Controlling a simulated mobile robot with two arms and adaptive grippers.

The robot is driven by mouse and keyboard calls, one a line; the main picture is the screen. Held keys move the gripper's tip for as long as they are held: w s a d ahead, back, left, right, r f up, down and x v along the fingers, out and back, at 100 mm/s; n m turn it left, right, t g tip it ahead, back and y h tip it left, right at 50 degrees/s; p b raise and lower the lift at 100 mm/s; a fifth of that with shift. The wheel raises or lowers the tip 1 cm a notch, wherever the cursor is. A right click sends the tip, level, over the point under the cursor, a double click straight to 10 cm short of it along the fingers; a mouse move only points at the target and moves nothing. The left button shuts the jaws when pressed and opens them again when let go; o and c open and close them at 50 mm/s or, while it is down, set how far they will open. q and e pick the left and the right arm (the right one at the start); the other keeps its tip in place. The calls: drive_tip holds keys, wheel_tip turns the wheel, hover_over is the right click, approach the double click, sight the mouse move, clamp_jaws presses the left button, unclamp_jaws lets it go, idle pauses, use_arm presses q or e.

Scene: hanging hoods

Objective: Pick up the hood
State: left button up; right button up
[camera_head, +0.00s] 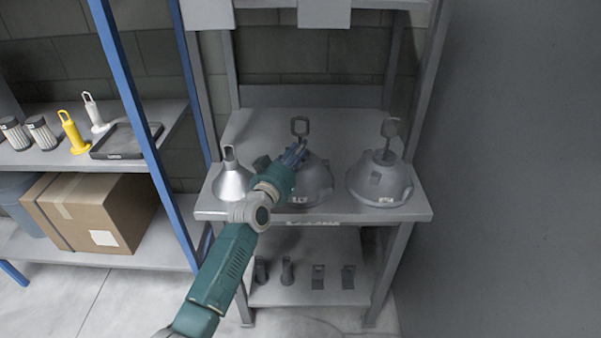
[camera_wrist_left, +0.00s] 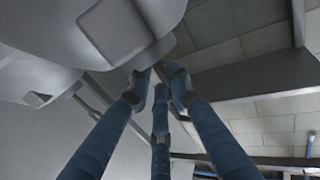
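Three hoods stand on the top of a grey rack. The left one is a shiny cone hood (camera_head: 232,184). The middle one is a grey dome hood (camera_head: 316,182) with an upright loop handle (camera_head: 299,126). The right one is a similar grey dome hood (camera_head: 380,182). My left gripper (camera_head: 295,154) is at the middle hood's upper part, just below its loop, and covers part of its left side. In the left wrist view its fingertips (camera_wrist_left: 158,80) are gathered close by a grey hood surface (camera_wrist_left: 45,40). Whether they grip it is hidden. My right gripper is not in view.
The grey rack's upper shelf (camera_head: 330,219) has rack posts at both sides. Several small dark parts stand on its lower shelf. A blue-framed shelf at left holds a cardboard box (camera_head: 100,210), a yellow handled part (camera_head: 72,133) and a dark tray (camera_head: 126,141). A plain wall is at right.

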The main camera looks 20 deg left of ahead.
use_arm(q)
drive_tip(key=shift+s, duration=0.1)
clamp_jaws()
drive_tip(key=shift+r, duration=0.2)
drive_tip(key=shift+r, duration=0.1)
